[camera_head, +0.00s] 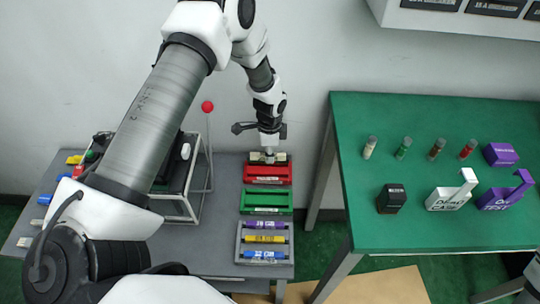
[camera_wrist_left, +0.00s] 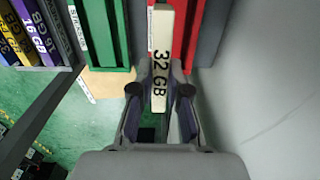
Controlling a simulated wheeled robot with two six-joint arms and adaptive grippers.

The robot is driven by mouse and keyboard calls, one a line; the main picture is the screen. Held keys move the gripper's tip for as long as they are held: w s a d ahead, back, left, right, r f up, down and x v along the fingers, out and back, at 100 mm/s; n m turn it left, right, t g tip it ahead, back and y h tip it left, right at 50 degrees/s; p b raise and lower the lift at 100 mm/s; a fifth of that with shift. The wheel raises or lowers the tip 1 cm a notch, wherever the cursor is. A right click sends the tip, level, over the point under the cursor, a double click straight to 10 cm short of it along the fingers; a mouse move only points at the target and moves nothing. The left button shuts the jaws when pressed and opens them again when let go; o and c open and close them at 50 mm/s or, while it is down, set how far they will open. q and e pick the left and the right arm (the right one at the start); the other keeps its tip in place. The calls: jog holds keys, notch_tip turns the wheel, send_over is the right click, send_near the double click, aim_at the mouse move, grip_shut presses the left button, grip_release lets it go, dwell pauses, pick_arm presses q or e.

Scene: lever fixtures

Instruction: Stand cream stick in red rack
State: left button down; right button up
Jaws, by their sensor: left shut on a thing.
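The cream stick (camera_wrist_left: 160,60), marked "32 GB", is between the fingers of my left gripper (camera_wrist_left: 160,100), which is shut on it. In the head view my left gripper (camera_head: 268,152) points down at the back of the red rack (camera_head: 266,178), and the cream stick (camera_head: 256,157) shows at its fingertips. In the wrist view the red rack (camera_wrist_left: 183,30) lies right behind the stick and partly hidden by it. I cannot tell whether the stick touches the rack or is just above it. My right gripper is out of view.
A green rack (camera_head: 266,202) stands in front of the red one. A grey rack (camera_head: 239,243) with purple, yellow and blue sticks is nearer still. A frame with a red-ball lever (camera_head: 207,107) stands left. A green table (camera_head: 400,225) is at right.

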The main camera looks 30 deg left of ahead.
pick_arm(q)
jog(key=shift+s+r, duration=0.1)
jog(key=shift+r, duration=0.1)
jog(key=b, duration=0.4)
send_over(270, 170)
jog(key=s+d, duration=0.1)
jog(key=s, duration=0.1)
jog(key=shift+f, duration=3)
jog(key=shift+f+b, duration=0.8)
jog(key=shift+f, duration=0.75)
jog(key=c, duration=1.1)
grip_release()
jog(key=shift+o, duration=0.2)
jog(key=shift+r, duration=0.15)
notch_tip(270, 170, up, 12)
jog(key=shift+f, duration=0.1)
